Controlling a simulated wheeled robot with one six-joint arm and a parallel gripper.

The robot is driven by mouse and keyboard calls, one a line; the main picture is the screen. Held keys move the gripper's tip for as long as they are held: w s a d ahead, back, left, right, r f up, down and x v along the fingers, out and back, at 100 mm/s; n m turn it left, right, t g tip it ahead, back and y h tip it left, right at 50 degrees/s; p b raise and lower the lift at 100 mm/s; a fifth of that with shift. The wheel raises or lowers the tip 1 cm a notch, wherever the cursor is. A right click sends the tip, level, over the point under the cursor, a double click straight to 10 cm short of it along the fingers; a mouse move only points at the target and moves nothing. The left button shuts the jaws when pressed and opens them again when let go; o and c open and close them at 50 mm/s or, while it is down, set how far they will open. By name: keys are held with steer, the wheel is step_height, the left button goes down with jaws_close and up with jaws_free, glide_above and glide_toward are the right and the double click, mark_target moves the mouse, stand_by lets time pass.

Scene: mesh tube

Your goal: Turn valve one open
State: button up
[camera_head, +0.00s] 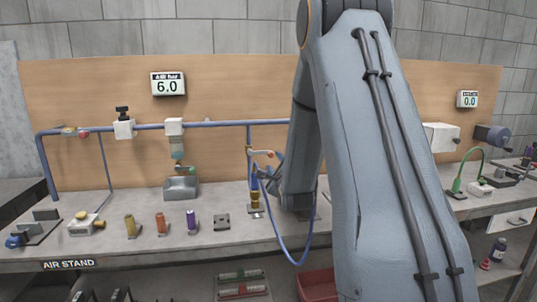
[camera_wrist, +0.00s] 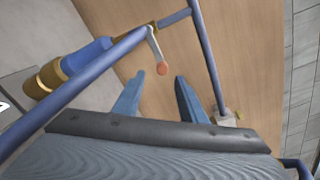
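A valve lever (camera_wrist: 154,45) with an orange-red ball knob (camera_wrist: 162,69) sits on a blue pipe in the wrist view. It also shows as a small handle with a red tip (camera_head: 267,153) on the air stand in the head view. No number is readable on it, so I cannot tell whether it is valve one. My gripper (camera_wrist: 159,77) is open, its two blue fingers apart, with the knob near the gap between the fingertips. No contact is visible. In the head view my arm hides much of my gripper.
A blue pipe (camera_head: 218,126) runs along the wooden backboard (camera_head: 230,85), with another red-knobbed valve (camera_head: 84,134) at left. A gauge (camera_head: 168,83) reads 6.0, another (camera_head: 467,99) reads 0.0. A blue hose (camera_head: 303,250) hangs below my gripper. Coloured fittings (camera_head: 160,223) stand on the bench.

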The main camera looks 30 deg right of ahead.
mark_target(272, 156)
steer(key=shift+p+x, duration=0.8)
steer(key=shift+x, duration=3.15)
steer(key=shift+r, duration=0.2)
